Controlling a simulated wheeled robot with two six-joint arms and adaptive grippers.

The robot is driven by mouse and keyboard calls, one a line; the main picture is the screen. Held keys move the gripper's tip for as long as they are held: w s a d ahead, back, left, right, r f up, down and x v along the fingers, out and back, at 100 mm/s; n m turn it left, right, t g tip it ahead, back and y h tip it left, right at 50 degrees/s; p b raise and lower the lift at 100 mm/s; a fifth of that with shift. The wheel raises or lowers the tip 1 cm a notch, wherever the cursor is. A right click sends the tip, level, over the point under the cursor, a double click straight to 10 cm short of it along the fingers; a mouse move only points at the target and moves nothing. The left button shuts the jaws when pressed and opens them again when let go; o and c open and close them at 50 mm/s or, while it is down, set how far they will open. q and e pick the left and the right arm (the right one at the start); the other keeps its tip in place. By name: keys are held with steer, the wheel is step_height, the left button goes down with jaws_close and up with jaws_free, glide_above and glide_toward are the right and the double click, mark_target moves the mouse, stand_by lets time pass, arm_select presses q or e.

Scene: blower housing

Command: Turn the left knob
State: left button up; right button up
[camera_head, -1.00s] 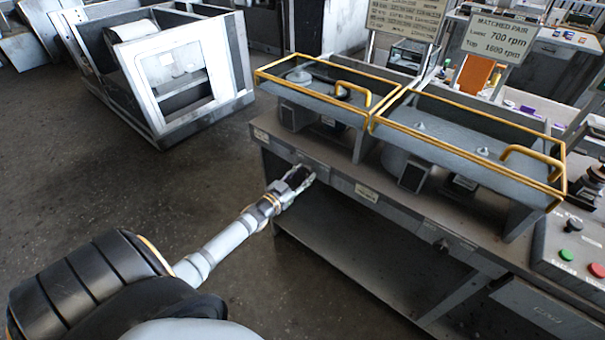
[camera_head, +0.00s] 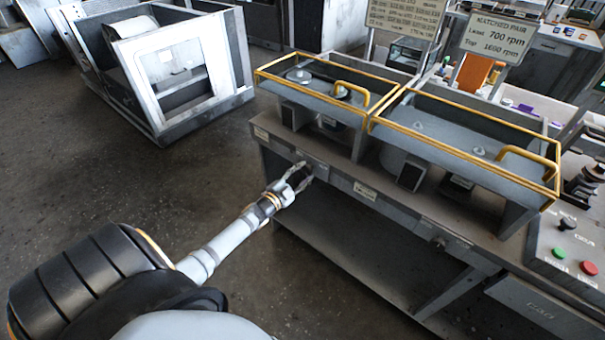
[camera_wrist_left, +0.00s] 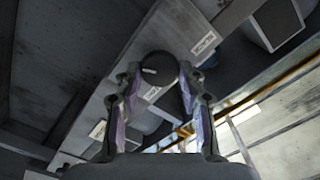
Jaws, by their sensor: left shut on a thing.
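The left knob is a dark round knob (camera_wrist_left: 160,68) in the left wrist view, on the grey front rail of the bench, with a small light mark on its face. My left gripper (camera_wrist_left: 160,82) has one finger on each side of it and is shut on it. In the head view my left gripper (camera_head: 303,174) reaches the rail at the bench's left part, and the fingers largely hide the knob there. My right gripper is not in view.
A second knob (camera_head: 440,243) sits on the rail farther right. Two yellow-framed guards (camera_head: 462,154) stand on the bench above. A control box (camera_head: 575,250) with green, red and black controls is at the right edge.

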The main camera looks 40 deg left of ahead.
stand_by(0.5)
arm_select(q)
steer(key=o, duration=1.2)
steer(key=s, duration=0.8)
steer(key=s+a, duration=0.1)
steer(key=s, duration=0.3)
